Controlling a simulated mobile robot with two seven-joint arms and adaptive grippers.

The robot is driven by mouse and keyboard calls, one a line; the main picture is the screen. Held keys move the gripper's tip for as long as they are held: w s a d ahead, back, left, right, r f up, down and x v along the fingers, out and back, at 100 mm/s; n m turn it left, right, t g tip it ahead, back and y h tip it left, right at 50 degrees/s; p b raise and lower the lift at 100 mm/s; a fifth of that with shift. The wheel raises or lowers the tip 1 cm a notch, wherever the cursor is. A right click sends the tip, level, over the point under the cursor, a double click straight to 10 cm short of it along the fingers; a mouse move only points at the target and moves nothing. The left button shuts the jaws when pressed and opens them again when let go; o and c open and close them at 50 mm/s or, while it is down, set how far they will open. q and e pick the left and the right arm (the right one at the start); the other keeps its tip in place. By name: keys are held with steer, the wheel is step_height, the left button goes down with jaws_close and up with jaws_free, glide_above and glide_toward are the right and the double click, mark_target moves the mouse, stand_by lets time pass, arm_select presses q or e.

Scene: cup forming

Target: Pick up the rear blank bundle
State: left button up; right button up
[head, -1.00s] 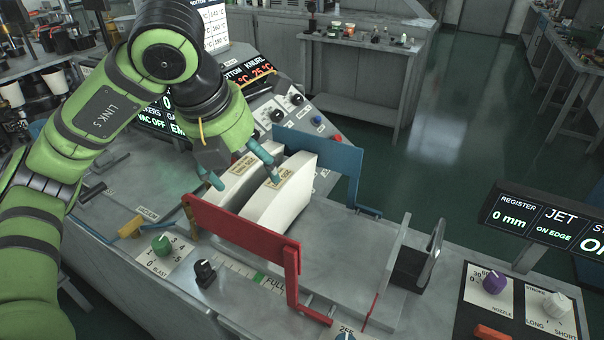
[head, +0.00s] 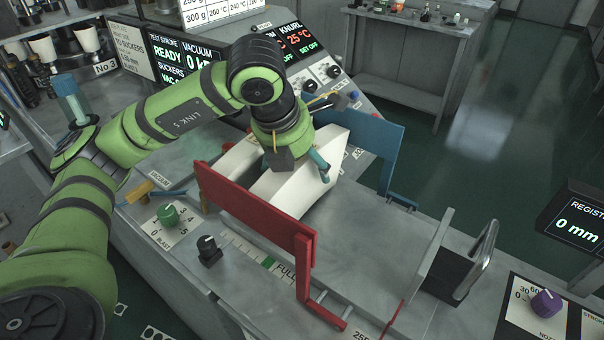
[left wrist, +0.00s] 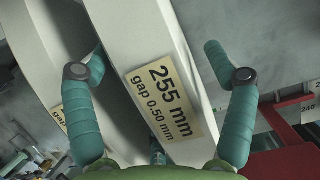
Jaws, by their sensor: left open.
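Two curved white blank bundles stand side by side on the grey tray between a red and a blue fence. The right bundle (head: 283,200) is the one under my left gripper (head: 303,168); the left bundle (head: 237,158) is partly hidden by the gripper. In the left wrist view, my open gripper (left wrist: 156,50) has one teal finger on each side of the bundle labelled "255 mm gap 0.50 mm" (left wrist: 162,103). The other bundle (left wrist: 40,60) shows at the left there. I cannot tell whether the fingers touch the bundle. My right gripper is not in view.
The red fence (head: 255,212) stands in front and the blue fence (head: 362,150) behind. The tray surface (head: 350,255) to the right is bare up to a grey end plate (head: 425,265). Knobs (head: 208,248) line the front panel.

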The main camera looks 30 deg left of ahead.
arm_select(q)
steer(key=shift+w+f, duration=0.2)
steer(key=shift+f, duration=0.15)
jaws_close()
steer(key=shift+r, duration=0.1)
steer(key=shift+r, duration=0.1)
